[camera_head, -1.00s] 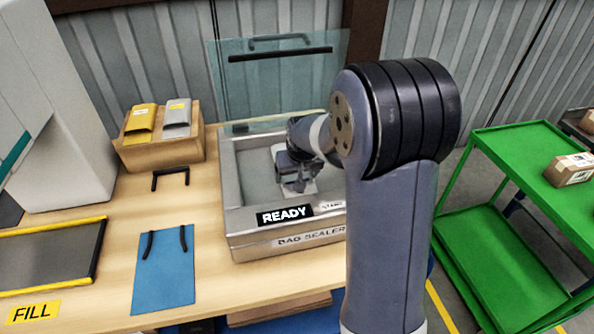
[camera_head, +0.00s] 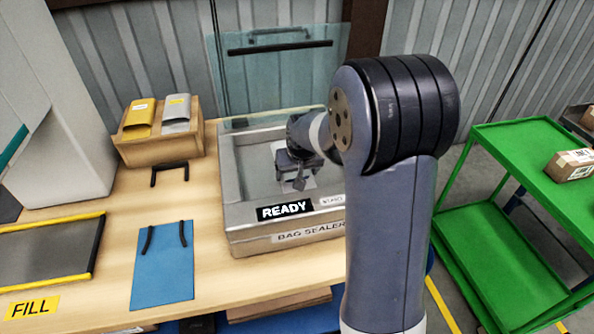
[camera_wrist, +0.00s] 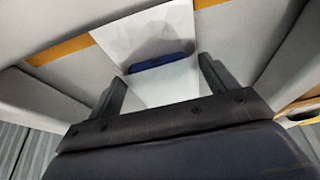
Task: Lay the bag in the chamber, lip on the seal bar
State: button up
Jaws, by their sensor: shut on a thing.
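The bag sealer (camera_head: 235,222) stands on the bench with its clear lid (camera_head: 275,85) raised and its display reading READY. My gripper (camera_head: 299,180) is inside the open chamber (camera_head: 243,170), low over its floor. In the wrist view my gripper (camera_wrist: 160,80) is shut on the pale bag (camera_wrist: 120,42), which shows between the two fingers. A dark blue patch (camera_wrist: 160,63) shows on the bag. An orange strip (camera_wrist: 60,48), apparently the seal bar, runs under or behind the bag, which hides its middle. I cannot tell whether the bag touches it.
A wooden box (camera_head: 160,148) with a yellow and a grey pouch stands at the back left. A blue mat (camera_head: 163,270), a dark tray (camera_head: 45,255) with yellow edges and a FILL label lie on the bench. A green cart (camera_head: 520,160) is at the right.

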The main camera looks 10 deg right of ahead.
jog(key=shift+f, duration=0.15)
jog(key=o, duration=0.9)
jog(key=shift+c, duration=0.3)
jog(key=shift+c, duration=0.5)
jog(key=shift+r+p, duration=3)
jog(key=shift+r, duration=1.5)
jog(key=shift+f, duration=0.15)
notch_tip(320, 180, down, 8)
jog(key=b, duration=0.6)
jog(key=shift+f, duration=0.25)
